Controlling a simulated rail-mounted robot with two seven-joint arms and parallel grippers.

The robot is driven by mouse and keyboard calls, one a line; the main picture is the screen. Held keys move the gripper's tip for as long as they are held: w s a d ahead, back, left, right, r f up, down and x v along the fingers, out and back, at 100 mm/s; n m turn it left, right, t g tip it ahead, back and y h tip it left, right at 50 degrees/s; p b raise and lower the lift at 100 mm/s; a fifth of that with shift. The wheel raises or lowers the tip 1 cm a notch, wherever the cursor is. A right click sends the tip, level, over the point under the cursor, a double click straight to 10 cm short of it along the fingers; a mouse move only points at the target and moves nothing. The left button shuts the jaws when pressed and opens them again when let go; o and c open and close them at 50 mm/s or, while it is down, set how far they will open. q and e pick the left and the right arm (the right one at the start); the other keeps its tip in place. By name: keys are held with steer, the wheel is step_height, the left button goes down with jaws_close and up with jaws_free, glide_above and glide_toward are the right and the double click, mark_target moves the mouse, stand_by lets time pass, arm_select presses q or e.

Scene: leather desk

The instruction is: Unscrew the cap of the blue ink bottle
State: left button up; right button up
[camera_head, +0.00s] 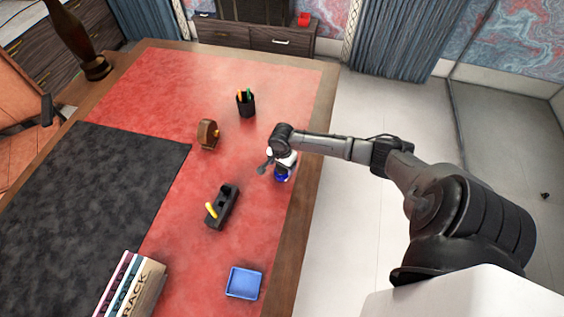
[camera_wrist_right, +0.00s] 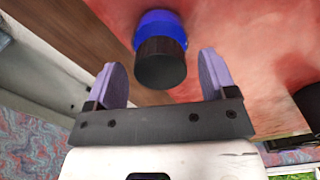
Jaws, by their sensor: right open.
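The blue ink bottle (camera_head: 281,177) stands on the red leather near the desk's right edge, partly hidden under my right gripper in the head view. In the right wrist view, the bottle's blue glass body (camera_wrist_right: 160,22) shows with its dark cap (camera_wrist_right: 160,62) on top. My right gripper (camera_wrist_right: 163,80) is open, with one purple-grey finger on each side of the cap and a visible gap to both. Whether the fingertips reach around the cap or stay above it is hard to tell. My left gripper is not in view.
A blue tray (camera_head: 244,282), a black holder with a yellow item (camera_head: 222,206), a wooden object (camera_head: 208,134) and a pen cup (camera_head: 246,103) stand on the desk. Books (camera_head: 130,288) stand at front left. A dark mat (camera_head: 85,205) covers the left.

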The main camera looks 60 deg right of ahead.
steer(key=shift+c, duration=0.3)
steer(key=c, duration=0.9)
steer(key=shift+f, duration=0.1)
